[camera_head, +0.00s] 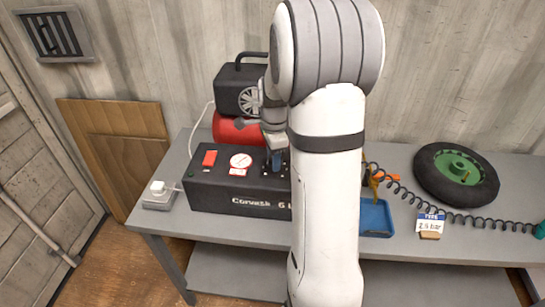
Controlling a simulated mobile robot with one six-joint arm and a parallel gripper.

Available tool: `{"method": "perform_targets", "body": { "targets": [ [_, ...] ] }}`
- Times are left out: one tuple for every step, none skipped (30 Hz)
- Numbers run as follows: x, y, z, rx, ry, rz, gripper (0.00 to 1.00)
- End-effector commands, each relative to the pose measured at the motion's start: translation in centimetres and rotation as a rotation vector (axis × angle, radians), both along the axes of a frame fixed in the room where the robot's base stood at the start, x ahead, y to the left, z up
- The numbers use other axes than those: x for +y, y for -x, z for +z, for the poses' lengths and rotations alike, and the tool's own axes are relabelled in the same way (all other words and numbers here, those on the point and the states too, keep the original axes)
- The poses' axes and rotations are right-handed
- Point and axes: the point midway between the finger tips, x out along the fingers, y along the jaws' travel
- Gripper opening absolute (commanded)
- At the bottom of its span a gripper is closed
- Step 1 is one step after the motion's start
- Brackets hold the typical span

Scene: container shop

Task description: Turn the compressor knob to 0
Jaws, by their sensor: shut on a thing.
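The compressor's black control box (228,198) stands on the grey bench, with a red switch (209,158) and a round white gauge (241,160) on its top. The red tank and black motor (239,89) are behind it. My gripper (276,160) is at the right part of the box top, just right of the gauge, pointing down. It is shut on the knob, which is mostly hidden by the fingers and my arm. The knob's scale and setting cannot be read. My white arm covers the right end of the box.
A grey bench (405,268) carries a white plug on a socket block (158,196) at left. To the right are a blue tray (376,218), a coiled black hose (400,187), a wheel with green hub (457,174) and a tyre-pressure card (431,222). Boards (113,150) lean on the wall.

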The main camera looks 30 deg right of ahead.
Motion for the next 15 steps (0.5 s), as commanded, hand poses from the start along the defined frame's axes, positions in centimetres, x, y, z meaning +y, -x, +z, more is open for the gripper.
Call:
{"method": "perform_targets", "body": {
  "targets": [
    [-0.29, -0.08, 0.04, -0.004, 0.003, 0.005, 0.15],
    [-0.35, -0.08, 0.04, -0.003, 0.004, 0.010, 0.15],
    [-0.42, -0.09, 0.03, -0.003, 0.004, 0.017, 0.15],
    [-0.47, -0.09, 0.03, -0.003, 0.004, 0.025, 0.15],
    [-0.50, -0.09, 0.02, -0.003, 0.004, 0.035, 0.15],
    [-0.54, -0.10, 0.02, -0.004, 0.005, 0.050, 0.15],
    [-0.57, -0.10, 0.02, -0.004, 0.005, 0.064, 0.15],
    [-0.60, -0.09, 0.01, -0.004, 0.006, 0.079, 0.15],
    [-0.63, -0.11, 0.01, -0.004, 0.006, 0.103, 0.15],
    [-0.65, -0.10, 0.01, -0.005, 0.006, 0.121, 0.15],
    [-0.67, -0.11, 0.00, -0.005, 0.007, 0.143, 0.15],
    [-0.69, -0.11, 0.00, -0.005, 0.007, 0.173, 0.15],
    [-0.71, -0.11, 0.00, -0.005, 0.007, 0.197, 0.15],
    [-0.72, -0.11, 0.00, -0.005, 0.008, 0.221, 0.15],
    [-0.73, -0.12, 0.00, -0.005, 0.008, 0.257, 0.15]
  ]
}}
